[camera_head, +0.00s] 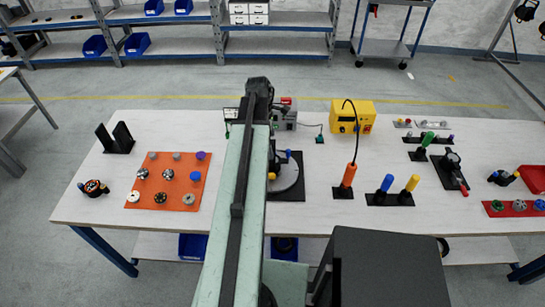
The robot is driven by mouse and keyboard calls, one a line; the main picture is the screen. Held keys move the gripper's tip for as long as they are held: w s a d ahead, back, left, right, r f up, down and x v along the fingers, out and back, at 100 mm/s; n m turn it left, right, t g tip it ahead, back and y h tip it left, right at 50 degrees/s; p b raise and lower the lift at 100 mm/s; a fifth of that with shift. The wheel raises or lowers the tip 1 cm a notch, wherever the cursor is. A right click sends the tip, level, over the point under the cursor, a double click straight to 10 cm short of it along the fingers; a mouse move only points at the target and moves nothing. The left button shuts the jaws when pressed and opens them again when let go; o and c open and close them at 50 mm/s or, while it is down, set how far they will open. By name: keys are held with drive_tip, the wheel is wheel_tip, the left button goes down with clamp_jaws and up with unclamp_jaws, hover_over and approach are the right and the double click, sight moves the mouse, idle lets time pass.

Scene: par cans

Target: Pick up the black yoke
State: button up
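A black piece with two upright plates on a flat base (118,140) stands at the left back of the white table (90,205). Its U shape fits the black yoke, though I cannot be certain from this view. It stands upright and nothing touches it. My pale green arm reaches up the middle of the picture, to the right of this piece and well apart from it. I cannot make out my gripper's fingers; they are hidden or outside the view.
An orange mat (180,205) with several small knobs lies in front right of the black piece. A dark round knob (93,187) lies front left. Right of my arm are a turntable (290,178), a yellow box (365,108) and an orange-handled iron (347,178). Shelves line the back.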

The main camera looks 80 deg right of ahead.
drive_tip(key=f+b, duration=0.1)
drive_tip(key=f, duration=0.1)
drive_tip(key=f+b, duration=0.2)
drive_tip(key=s+f+b, duration=0.1)
drive_tip(key=f+b, duration=0.1)
drive_tip(key=shift+f, duration=0.2)
drive_tip(key=shift+r, duration=0.2)
drive_tip(key=c, duration=1.5)
